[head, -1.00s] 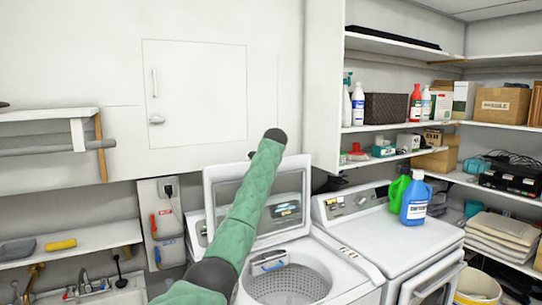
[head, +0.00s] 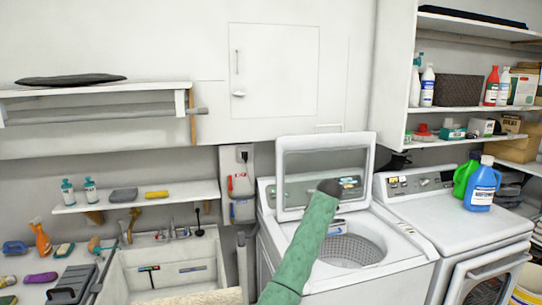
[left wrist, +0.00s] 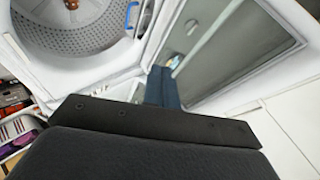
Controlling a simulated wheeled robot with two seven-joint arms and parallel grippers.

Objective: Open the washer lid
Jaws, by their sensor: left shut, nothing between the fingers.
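The white top-loading washer (head: 395,262) stands in the middle right of the head view. Its framed, glass-paned lid (head: 281,190) stands raised at the back, and the opening shows the perforated drum (head: 350,252) inside. In the left wrist view the drum (left wrist: 75,35) is at the upper left and the lid's glass pane (left wrist: 225,65) at the right. My left gripper (left wrist: 163,74) is shut and empty there, close to the lid; I cannot tell whether it touches. In the head view my green-sleeved arm crosses in front of the lid and hides part of it. My right gripper is not visible.
A dryer (head: 450,225) stands right of the washer, with a blue bottle (head: 482,188) and a green bottle (head: 464,178) on top. A sink (head: 165,265) is at the left. Shelves with supplies hang at the right; a white cabinet is above.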

